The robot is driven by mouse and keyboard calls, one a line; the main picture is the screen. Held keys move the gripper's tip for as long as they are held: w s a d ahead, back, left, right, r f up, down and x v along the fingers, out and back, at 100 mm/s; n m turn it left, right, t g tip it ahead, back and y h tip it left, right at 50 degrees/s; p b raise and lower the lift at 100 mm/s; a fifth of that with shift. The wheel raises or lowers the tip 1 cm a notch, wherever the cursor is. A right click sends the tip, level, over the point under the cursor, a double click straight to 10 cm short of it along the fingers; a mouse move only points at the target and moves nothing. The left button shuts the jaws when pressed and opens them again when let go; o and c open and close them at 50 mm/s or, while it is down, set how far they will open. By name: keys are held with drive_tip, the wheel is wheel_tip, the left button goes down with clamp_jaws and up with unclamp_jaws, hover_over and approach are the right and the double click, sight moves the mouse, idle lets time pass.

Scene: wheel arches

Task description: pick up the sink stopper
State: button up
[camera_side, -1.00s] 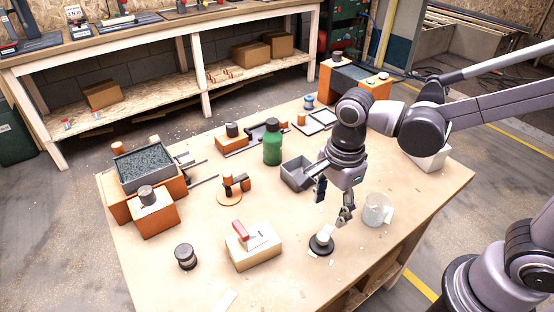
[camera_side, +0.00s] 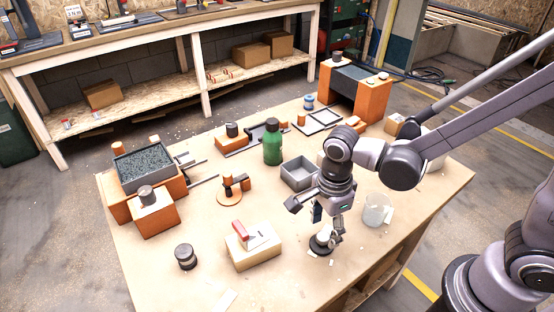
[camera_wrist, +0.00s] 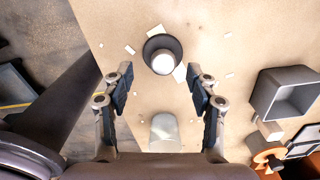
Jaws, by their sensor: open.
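The sink stopper is most likely the round black disc with a white knob (camera_side: 320,246), standing on the wooden table near its front edge. It also shows in the wrist view (camera_wrist: 162,57), at the upper middle, just beyond the fingertips. My gripper (camera_side: 326,226) is at the stopper in the side view and hides part of it. In the wrist view my gripper (camera_wrist: 162,82) is open, with one dark-padded finger on each side and nothing clasped. Whether a finger touches the stopper cannot be told.
A clear cup (camera_side: 376,209) stands right of my gripper and a grey open box (camera_side: 299,174) behind it. A wooden block with a red-topped piece (camera_side: 253,249) lies to the left. A green bottle (camera_side: 272,145) stands farther back. Small pale scraps lie around the stopper.

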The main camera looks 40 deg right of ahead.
sight(324, 235)
drive_tip(key=f, duration=0.3)
drive_tip(key=shift+w+d, duration=0.2)
drive_tip(key=shift+w, duration=0.05)
drive_tip(key=shift+f, duration=0.75)
drive_tip(key=shift+c, duration=0.3)
clamp_jaws()
